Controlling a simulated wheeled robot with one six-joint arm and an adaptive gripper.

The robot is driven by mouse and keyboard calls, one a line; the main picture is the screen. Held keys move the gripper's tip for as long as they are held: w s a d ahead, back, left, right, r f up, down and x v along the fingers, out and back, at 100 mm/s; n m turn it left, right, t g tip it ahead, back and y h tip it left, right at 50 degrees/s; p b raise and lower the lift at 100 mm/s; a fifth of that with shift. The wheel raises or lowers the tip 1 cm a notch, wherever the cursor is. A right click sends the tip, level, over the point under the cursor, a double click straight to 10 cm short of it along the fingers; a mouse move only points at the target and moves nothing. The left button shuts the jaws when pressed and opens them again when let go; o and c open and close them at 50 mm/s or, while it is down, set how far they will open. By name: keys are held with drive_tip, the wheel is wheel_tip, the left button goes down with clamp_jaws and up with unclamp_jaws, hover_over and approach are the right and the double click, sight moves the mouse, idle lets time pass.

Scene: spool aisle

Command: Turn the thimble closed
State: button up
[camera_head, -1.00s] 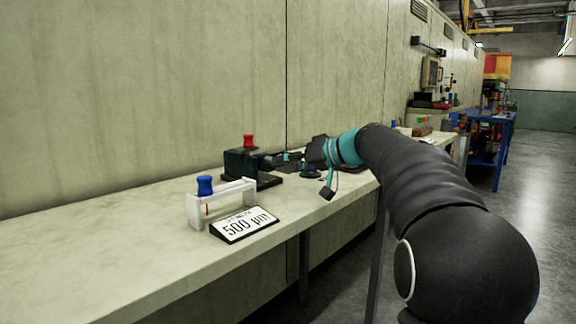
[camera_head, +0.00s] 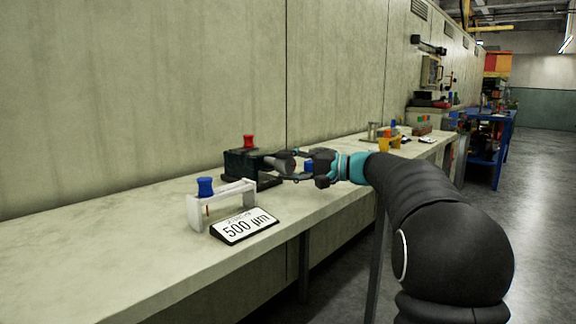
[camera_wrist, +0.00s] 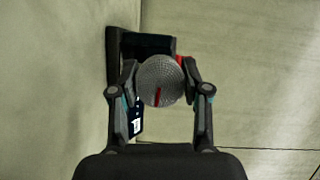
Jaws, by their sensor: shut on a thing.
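The thimble (camera_wrist: 161,84) is a grey, textured round knob with a red line on its face. In the wrist view it sits between the two fingers of my gripper (camera_wrist: 161,88), one on each side, and my gripper is shut on it. In the head view the thimble (camera_head: 280,165) sticks out from the right side of a dark block-shaped device (camera_head: 240,163) with a red knob (camera_head: 249,141) on top. My gripper (camera_head: 291,167) reaches it from the right. A dark display on the device shows partly in the wrist view, its reading too small to tell.
A sign reading 500 µm (camera_head: 244,226) stands at the bench front, beside a white bracket (camera_head: 196,211) with a blue knob (camera_head: 205,186). A yellow item (camera_head: 389,144) and other small items stand further along the bench. The bench's left part is clear.

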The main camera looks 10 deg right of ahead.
drive_tip(key=m+t+y, duration=0.1)
drive_tip(key=m, duration=0.3)
drive_tip(key=shift+m+t+y, duration=0.5)
drive_tip(key=shift+m+t, duration=0.3)
drive_tip(key=shift+m, duration=1.4)
drive_tip(key=o, duration=1.1)
drive_tip(key=shift+o, duration=0.2)
drive_tip(key=v, duration=1.2)
